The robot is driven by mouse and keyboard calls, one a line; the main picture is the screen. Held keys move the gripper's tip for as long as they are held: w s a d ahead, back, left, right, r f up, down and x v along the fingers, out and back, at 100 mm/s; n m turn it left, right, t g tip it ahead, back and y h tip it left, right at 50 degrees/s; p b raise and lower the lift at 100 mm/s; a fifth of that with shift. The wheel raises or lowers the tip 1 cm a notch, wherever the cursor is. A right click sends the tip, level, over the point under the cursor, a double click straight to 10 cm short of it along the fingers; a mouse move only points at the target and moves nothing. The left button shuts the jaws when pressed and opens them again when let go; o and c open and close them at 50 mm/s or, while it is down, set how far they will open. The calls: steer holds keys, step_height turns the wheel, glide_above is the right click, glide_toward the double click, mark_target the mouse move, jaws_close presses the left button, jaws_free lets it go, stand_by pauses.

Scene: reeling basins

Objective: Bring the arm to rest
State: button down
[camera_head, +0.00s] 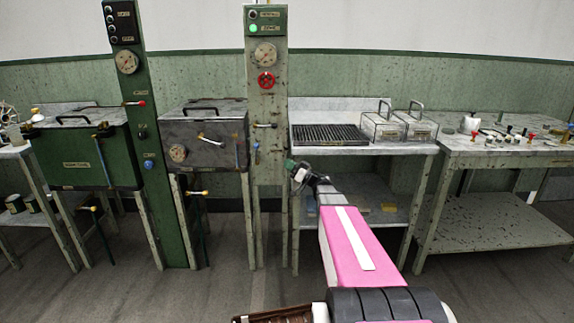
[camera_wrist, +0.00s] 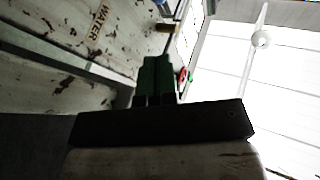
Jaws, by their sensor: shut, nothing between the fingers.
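My arm with pink covers reaches forward from the bottom of the head view. My gripper (camera_head: 292,165) is at its far end, in front of the right edge of the pale green control column (camera_head: 267,110). In the wrist view my gripper (camera_wrist: 156,75) shows as two dark green fingers side by side, shut with nothing between them. The column's face with a WATER label (camera_wrist: 100,22) fills the upper left of that view. I cannot tell the exact gap between gripper and column.
A grey basin (camera_head: 208,140) and a green basin (camera_head: 80,155) stand left. A table with a black grate (camera_head: 328,134) and two lidded clear boxes (camera_head: 382,126) stands behind my arm. A cluttered worktable (camera_head: 490,148) is at right. The floor in front is clear.

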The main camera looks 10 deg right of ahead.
steer(key=s+d+f+m+g+h, duration=0.2)
steer(key=s+f+m+h, duration=0.25)
steer(key=f+h, duration=0.4)
steer(key=s+d+f+m+g+h, duration=0.1)
steer(key=s+f+m+h, duration=0.4)
steer(key=h, duration=0.6)
steer(key=s+a+f+g, duration=0.2)
steer(key=s+g, duration=0.2)
steer(key=s, duration=0.2)
steer(key=s+a+f+n+g+y, duration=0.1)
steer(key=s+a+f+g, duration=0.2)
steer(key=s, duration=0.4)
steer(key=s+a+f+n+g+y, duration=0.1)
steer(key=s+a+f+g, duration=0.1)
steer(key=s, duration=0.5)
steer(key=a+g, duration=0.1)
steer(key=g, duration=0.1)
steer(key=shift+f+g, duration=0.2)
steer(key=shift+g, duration=0.1)
